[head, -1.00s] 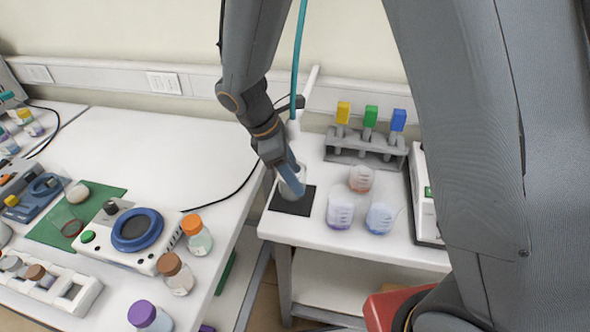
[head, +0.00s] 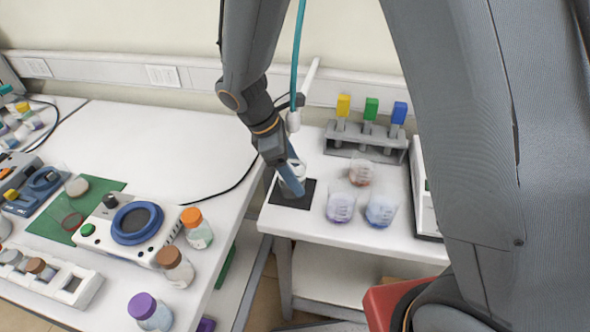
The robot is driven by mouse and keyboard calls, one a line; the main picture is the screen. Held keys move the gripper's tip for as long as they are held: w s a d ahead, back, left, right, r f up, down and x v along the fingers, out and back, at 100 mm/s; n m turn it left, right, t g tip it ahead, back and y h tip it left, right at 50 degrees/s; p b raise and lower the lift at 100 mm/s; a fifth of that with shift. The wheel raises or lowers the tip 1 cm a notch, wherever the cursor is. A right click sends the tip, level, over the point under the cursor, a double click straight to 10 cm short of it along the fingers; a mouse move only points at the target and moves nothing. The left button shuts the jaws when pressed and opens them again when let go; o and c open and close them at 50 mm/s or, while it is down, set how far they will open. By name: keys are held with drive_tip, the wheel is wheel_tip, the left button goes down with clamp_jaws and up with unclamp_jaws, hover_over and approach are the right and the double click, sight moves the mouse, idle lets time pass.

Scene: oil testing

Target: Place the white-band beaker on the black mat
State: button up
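The black mat (head: 306,194) lies on the right-hand white table, near its left edge. A clear beaker (head: 289,187) stands at or just over the mat, partly hidden by my gripper (head: 293,178). My gripper points down at this beaker, with a finger along it; whether the fingers are closed on it cannot be made out. No white band can be made out on it. Three other beakers stand to the right: one with a red tint (head: 360,173), one purple (head: 340,206) and one blue-violet (head: 380,210).
A grey rack (head: 365,140) with yellow, green and blue-topped items stands behind the beakers. A white device (head: 424,195) is at the right. The left table holds a blue-ringed stirrer (head: 137,225), a green mat (head: 60,232) and several capped bottles. A gap separates the tables.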

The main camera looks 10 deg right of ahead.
drive_tip(key=shift+r, duration=0.55)
drive_tip(key=b+v, duration=0.3)
drive_tip(key=v, duration=0.9)
drive_tip(key=shift+r, duration=0.1)
